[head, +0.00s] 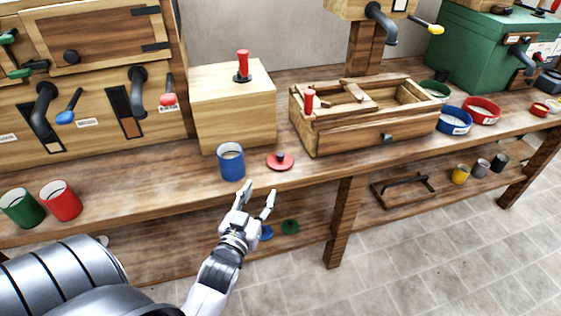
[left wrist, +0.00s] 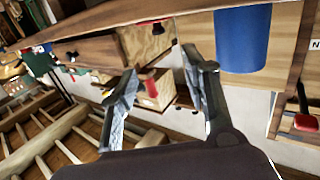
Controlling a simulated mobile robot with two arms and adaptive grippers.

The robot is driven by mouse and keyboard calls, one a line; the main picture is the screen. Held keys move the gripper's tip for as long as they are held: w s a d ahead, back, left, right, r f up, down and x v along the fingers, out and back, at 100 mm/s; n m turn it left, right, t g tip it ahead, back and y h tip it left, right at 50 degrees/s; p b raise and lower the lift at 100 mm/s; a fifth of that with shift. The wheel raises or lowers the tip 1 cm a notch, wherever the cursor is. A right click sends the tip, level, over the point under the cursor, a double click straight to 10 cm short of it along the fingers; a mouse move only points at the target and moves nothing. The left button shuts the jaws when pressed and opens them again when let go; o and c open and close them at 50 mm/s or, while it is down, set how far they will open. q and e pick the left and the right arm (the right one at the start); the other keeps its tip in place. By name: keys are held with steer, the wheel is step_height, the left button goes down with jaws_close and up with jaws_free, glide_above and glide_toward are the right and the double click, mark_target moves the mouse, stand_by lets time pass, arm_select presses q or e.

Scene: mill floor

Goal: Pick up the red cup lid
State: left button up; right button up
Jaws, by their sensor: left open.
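The red cup lid (head: 280,161), a flat red disc with a dark knob, lies on the wooden bench near its front edge. The blue cup (head: 231,162) stands upright just left of it and also shows large in the left wrist view (left wrist: 242,40). My left gripper (head: 258,193) is open and empty at the bench's front edge, below the lid in the head view and apart from it. Its two spread fingers also show in the left wrist view (left wrist: 160,66), with nothing between them. I cannot clearly make out the lid there. My right gripper is not in view.
A wooden block with a red lever (head: 243,66) and an open wooden box (head: 385,139) stand behind the lid. Green (head: 21,208) and red (head: 61,201) cups stand at left. Blue and green lids (head: 289,227) lie on the lower shelf. Bare bench lies right of the lid.

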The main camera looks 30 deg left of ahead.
mark_target(279, 156)
arm_select(q)
steer(key=x, duration=1.6)
steer(key=shift+w+f+p, duration=0.2)
steer(key=shift+p, duration=0.15)
steer(key=shift+c, duration=0.2)
jaws_close()
